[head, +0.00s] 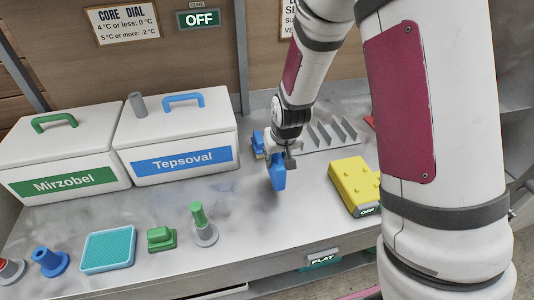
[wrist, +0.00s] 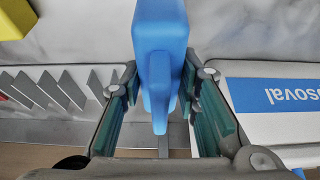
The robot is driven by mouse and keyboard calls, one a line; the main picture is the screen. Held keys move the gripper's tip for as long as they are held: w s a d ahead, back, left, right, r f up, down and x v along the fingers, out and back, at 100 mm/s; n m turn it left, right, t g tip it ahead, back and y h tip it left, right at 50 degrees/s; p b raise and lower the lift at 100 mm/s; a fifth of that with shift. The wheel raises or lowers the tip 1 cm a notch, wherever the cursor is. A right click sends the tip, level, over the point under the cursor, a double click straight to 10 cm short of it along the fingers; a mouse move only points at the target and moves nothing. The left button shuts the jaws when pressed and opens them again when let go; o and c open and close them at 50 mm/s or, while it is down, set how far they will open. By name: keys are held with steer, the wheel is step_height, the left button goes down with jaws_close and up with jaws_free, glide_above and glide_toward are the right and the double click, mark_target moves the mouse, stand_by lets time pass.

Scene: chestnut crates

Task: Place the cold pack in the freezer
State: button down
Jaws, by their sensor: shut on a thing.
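My gripper (head: 279,160) points down over the middle of the grey bench and is shut on a blue block (head: 279,180). In the wrist view the blue block (wrist: 160,32), with a narrower raised part, sits between the green finger pads of my gripper (wrist: 162,112). I cannot tell whether its lower end touches the bench. A flat teal textured pad (head: 108,250) lies at the front left of the bench. I cannot tell from markings which one is the cold pack. No thing in view is labelled as a freezer.
White lidded boxes labelled Mirzobel (head: 65,160) and Tepsoval (head: 180,140) stand at back left. A grey rack (head: 330,135) is behind the gripper; a yellow block (head: 354,185) lies right. Green and blue pieces stand in front. A labelled handle (head: 321,259) shows below the bench edge.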

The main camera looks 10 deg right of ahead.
steer(key=shift+w+a+f+p, duration=0.2)
steer(key=shift+w+f, duration=0.45)
steer(key=shift+w, duration=0.3)
steer(key=shift+w+a+f+p, duration=0.1)
steer(key=shift+w+a+f, duration=0.1)
steer(key=shift+w+f, duration=0.65)
steer(key=shift+w+a+f+p, duration=0.2)
steer(key=shift+w+f, duration=0.3)
steer(key=shift+w, duration=0.6)
steer(key=shift+f, duration=0.1)
steer(key=c, duration=1.6)
jaws_free()
steer(key=shift+f, duration=0.1)
steer(key=o, duration=0.4)
